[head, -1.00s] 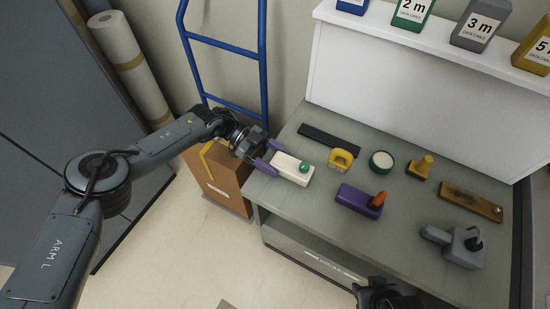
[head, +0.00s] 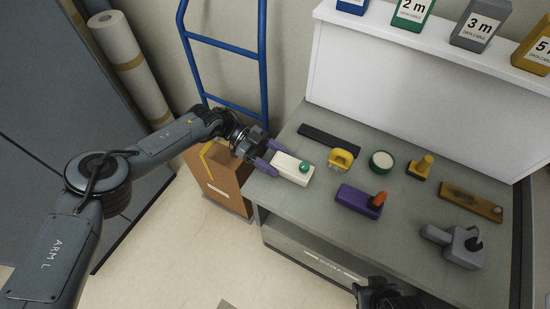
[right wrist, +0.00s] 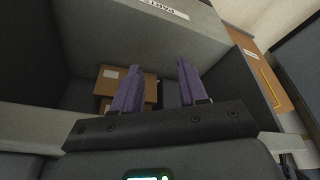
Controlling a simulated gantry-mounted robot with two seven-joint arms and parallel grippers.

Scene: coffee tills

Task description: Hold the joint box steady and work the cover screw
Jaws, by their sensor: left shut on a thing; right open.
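The joint box is most likely the white block with a green round knob (head: 292,168) at the left end of the grey bench. My left gripper (head: 269,160) has its purple fingers at the box's left end and is shut on it. The box rests on the bench top. My right gripper (right wrist: 158,88) is open and empty, its two purple fingers apart in the right wrist view. In the head view only a dark part of my right arm shows at the bottom edge, by the bench front.
On the bench (head: 310,205) are a yellow handled thing (head: 341,159), a round green-rimmed tin (head: 381,161), a purple block with an orange knob (head: 361,200), a yellow stamp-like piece (head: 420,167), a brown board (head: 470,202) and a grey device (head: 460,245). Cardboard boxes (right wrist: 152,90) sit on a lower shelf.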

